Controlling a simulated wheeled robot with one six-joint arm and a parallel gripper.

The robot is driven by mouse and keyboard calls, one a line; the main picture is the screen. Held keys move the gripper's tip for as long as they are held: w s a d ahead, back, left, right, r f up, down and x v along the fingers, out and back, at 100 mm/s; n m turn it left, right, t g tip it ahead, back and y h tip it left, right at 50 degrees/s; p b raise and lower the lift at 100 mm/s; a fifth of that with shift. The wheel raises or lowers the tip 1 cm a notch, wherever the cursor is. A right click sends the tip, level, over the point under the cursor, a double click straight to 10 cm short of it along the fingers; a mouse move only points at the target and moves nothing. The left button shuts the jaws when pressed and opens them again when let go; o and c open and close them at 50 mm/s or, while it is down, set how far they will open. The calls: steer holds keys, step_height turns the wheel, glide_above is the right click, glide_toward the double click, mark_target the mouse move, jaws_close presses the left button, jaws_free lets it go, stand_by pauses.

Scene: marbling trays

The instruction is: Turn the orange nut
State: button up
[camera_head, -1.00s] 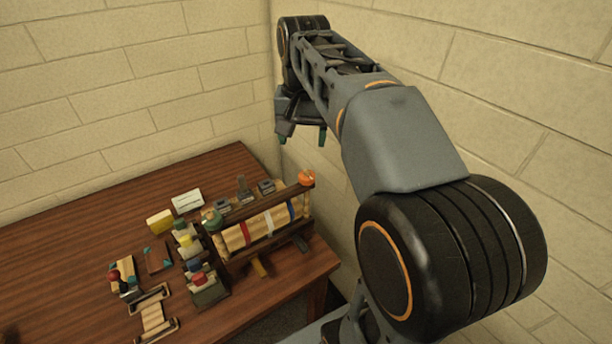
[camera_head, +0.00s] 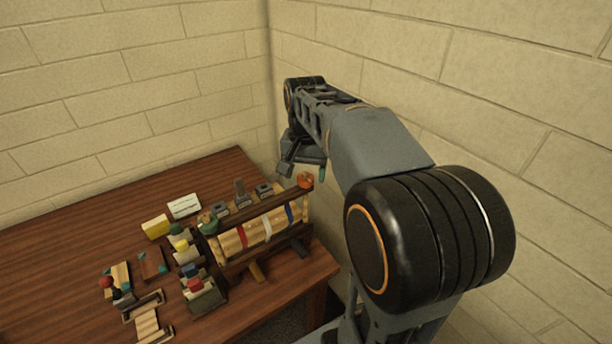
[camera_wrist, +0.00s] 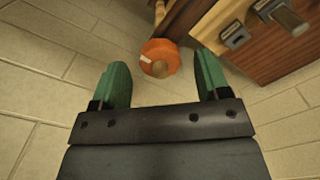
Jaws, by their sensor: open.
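The orange nut (camera_head: 305,180) sits at the right end of the upper rail of a wooden frame (camera_head: 270,202) on the table. In the wrist view the orange nut (camera_wrist: 160,57) is a round knob with a pale mark and a tan centre, beyond my fingertips and roughly between them. My gripper (camera_wrist: 162,75) is open, with two green fingers spread apart and nothing between them at their near part. In the head view my gripper (camera_head: 303,172) hangs just above the nut, partly hidden by its own links. I see no contact with the nut.
The frame holds pale rolls with coloured bands. Bottles with coloured caps (camera_head: 182,246), a yellow block (camera_head: 156,226) and a white card (camera_head: 184,206) stand left of it on the brown table (camera_head: 60,270). A brick wall (camera_head: 450,90) rises close behind and to the right.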

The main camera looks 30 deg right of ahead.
steer(key=shift+f, duration=0.75)
steer(key=shift+c, duration=0.5)
steer(key=c, duration=0.8)
steer(key=shift+m, duration=0.3)
